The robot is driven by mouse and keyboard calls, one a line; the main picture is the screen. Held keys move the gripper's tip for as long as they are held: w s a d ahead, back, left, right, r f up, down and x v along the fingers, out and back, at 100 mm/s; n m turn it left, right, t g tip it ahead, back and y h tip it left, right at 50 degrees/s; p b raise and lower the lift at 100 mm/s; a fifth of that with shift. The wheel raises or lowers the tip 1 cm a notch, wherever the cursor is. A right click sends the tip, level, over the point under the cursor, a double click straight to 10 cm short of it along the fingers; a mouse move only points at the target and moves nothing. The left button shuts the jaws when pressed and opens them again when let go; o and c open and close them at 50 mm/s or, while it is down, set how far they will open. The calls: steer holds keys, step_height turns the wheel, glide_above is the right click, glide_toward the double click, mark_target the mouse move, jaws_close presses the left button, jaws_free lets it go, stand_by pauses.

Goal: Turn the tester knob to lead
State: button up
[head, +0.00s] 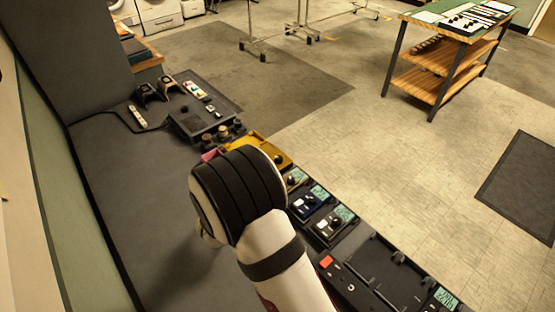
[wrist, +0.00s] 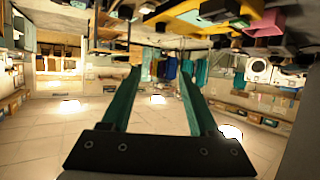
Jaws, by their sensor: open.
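A yellow device (head: 272,152) with a dark round knob (head: 279,159) sits in the row on the grey bench, just beyond my wrist. I cannot tell whether it is the tester, and no "lead" mark is readable. Its near part is hidden by my arm. A yellow body (wrist: 185,8) with a black part (wrist: 220,9) shows at the top edge of the wrist view. My gripper (wrist: 160,75) has two green fingers spread apart with nothing between them. In the head view the fingers are hidden behind my wrist.
Several small devices with green displays, such as a blue one (head: 308,200) and a dark one (head: 334,226), run along the bench edge. A dark box (head: 200,120) and small knobs stand beyond. A pink block (head: 209,154) is beside my wrist. The bench's left side is clear.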

mark_target(279, 157)
steer(key=f+x, duration=0.1)
steer(key=x, duration=0.4)
steer(key=f+x, duration=0.1)
steer(key=x, duration=0.5)
steer(key=s+x, duration=0.1)
steer(key=x, duration=0.5)
steer(key=shift+s+f, duration=0.1)
steer(key=shift+f, duration=0.3)
jaws_close()
